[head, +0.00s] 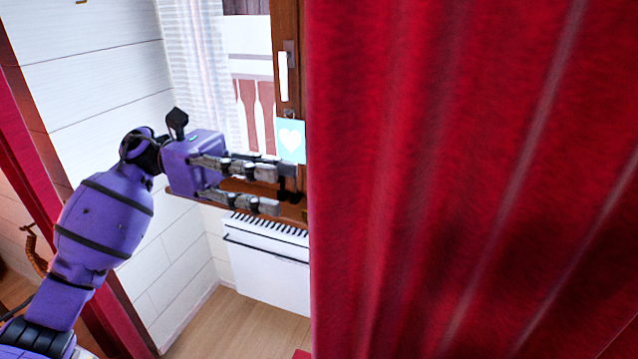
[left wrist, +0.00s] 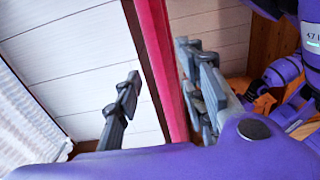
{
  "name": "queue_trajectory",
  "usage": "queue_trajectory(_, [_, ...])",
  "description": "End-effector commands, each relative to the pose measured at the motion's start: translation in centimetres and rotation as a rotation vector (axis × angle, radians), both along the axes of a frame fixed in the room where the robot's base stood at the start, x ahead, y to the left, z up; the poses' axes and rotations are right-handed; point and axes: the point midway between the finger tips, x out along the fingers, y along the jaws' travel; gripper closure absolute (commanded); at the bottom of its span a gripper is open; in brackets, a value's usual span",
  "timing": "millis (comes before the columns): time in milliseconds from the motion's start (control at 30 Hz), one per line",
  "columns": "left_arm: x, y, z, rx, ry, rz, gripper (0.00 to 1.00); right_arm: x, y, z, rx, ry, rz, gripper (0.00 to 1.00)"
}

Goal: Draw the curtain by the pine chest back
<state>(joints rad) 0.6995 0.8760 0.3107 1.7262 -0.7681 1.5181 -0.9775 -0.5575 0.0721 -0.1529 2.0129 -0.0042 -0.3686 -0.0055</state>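A large red curtain (head: 470,170) hangs in folds over the right half of the head view. A red curtain also shows at the far left (head: 48,165). My left gripper (head: 272,188) is open, its fingers pointing right, just left of the large curtain's edge. No contact shows. In the left wrist view, a narrow red curtain strip (left wrist: 163,65) appears between the spread fingers (left wrist: 165,95); I cannot tell whether it lies between them in depth. The pine chest is not clearly in view. My right gripper is not in view.
Behind the gripper are a wooden window frame (head: 287,65) with a heart tag (head: 291,139), a sheer curtain (head: 195,60) and a white radiator (head: 268,265). White plank wall (head: 95,60) stands at left. The floor (head: 235,325) below is mostly clear.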

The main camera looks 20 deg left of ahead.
Motion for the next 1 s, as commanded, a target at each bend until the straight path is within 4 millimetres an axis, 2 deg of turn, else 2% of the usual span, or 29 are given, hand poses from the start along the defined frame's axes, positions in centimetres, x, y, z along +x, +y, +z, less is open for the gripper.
queue_trajectory(200, [-0.2,-3.5,0.5,-0.004,-0.002,-0.002,0.62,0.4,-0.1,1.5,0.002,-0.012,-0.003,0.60])
queue_trajectory(400, [-0.3,-6.2,0.4,-0.005,0.001,0.000,0.62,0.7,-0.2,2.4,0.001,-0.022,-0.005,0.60])
queue_trajectory(533, [-0.3,-7.0,0.3,-0.005,0.002,0.000,0.62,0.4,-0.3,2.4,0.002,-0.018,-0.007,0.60])
queue_trajectory(800, [-0.2,-7.1,0.1,-0.004,0.005,0.001,0.62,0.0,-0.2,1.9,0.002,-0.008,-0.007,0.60])
queue_trajectory(1000, [-0.2,-7.1,0.1,-0.004,0.005,0.001,0.89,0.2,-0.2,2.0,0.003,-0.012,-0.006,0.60])
